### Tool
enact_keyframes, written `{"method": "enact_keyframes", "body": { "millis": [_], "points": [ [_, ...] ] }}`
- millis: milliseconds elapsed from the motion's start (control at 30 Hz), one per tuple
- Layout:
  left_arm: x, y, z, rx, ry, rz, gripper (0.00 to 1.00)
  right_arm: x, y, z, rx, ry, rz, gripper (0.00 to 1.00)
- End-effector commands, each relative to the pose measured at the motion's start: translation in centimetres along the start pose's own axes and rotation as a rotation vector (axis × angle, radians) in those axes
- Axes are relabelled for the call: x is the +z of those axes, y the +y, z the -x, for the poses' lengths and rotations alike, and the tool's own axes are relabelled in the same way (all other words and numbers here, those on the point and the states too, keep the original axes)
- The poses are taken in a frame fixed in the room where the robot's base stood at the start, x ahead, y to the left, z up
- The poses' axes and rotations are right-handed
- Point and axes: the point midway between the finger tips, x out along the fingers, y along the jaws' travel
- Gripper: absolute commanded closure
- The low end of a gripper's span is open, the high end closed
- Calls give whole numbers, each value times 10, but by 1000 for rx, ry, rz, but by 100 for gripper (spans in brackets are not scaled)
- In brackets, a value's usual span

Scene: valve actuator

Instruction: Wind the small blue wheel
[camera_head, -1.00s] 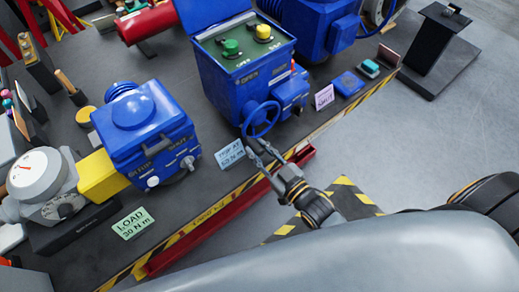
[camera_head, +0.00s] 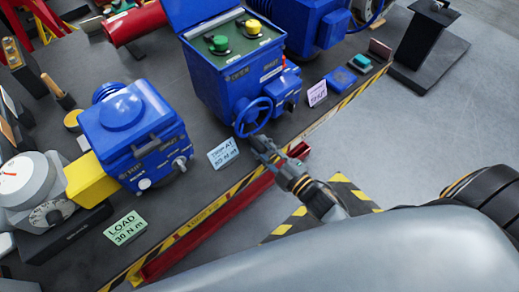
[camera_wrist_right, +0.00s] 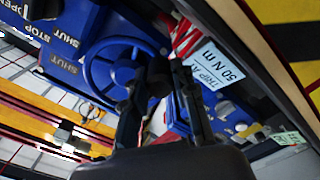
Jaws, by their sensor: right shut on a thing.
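The small blue wheel (camera_head: 242,124) is a spoked handwheel on the front of the blue actuator box (camera_head: 225,85) with green and yellow knobs on top. In the right wrist view the wheel (camera_wrist_right: 94,72) is close, just left of the fingers. My right gripper (camera_head: 257,141) is at the wheel's lower edge. In the wrist view my right gripper (camera_wrist_right: 160,80) has its fingers around a dark piece at the wheel's edge and is shut on it. The exact contact is partly hidden by the fingers. My left gripper is not in view.
A second blue box (camera_head: 132,125) with a yellow coupling (camera_head: 90,178) and a grey dial gauge (camera_head: 28,180) stands left. A TRIP AT card (camera_head: 222,153), a LOAD card (camera_head: 126,228) and a SHUT card (camera_head: 317,93) stand near the striped bench edge.

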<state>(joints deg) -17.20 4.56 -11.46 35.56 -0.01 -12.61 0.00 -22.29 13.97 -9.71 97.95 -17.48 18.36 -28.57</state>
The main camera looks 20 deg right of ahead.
Motion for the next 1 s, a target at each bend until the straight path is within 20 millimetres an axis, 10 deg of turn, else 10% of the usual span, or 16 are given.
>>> {"method": "enact_keyframes", "body": {
  "millis": [1000],
  "points": [
    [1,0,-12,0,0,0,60,21,10,0,-2,0,382,100]
  ]
}}
